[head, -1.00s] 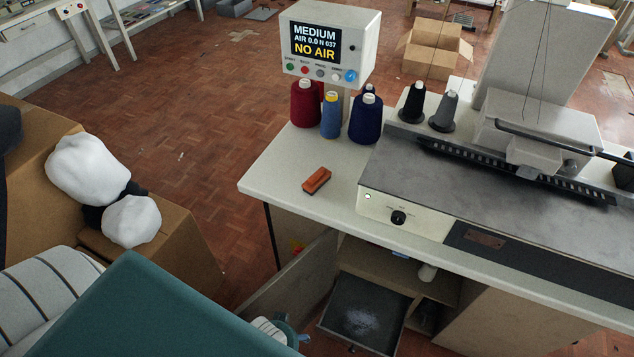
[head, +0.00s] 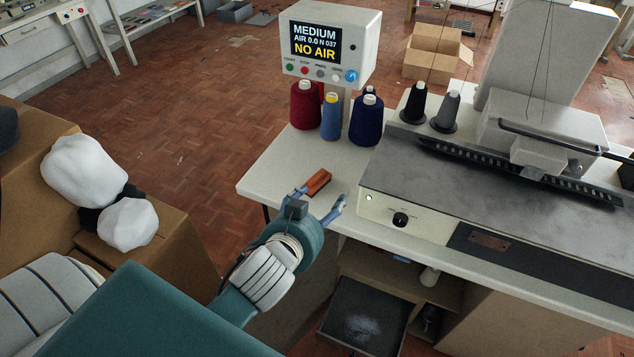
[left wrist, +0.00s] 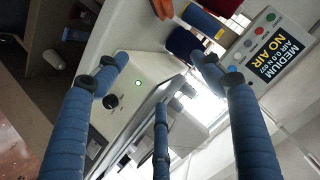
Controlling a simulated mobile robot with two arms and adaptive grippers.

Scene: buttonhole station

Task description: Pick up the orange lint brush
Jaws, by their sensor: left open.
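The orange lint brush (head: 318,182) lies on the white table top, left of the grey machine, in the head view. My left gripper (head: 315,205) is open and empty at the near side of the brush, with its blue fingers spread. One finger is close to the brush's left end; I cannot tell whether it touches. In the left wrist view the open fingers (left wrist: 158,75) point toward the table and machine. My right gripper is not in view.
Red, blue and navy thread cones (head: 366,121) stand behind the brush, below the control box (head: 330,45) reading "NO AIR". The machine (head: 400,205) borders the right. An open drawer (head: 365,312) sits below. The table's left corner (head: 262,180) is bare.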

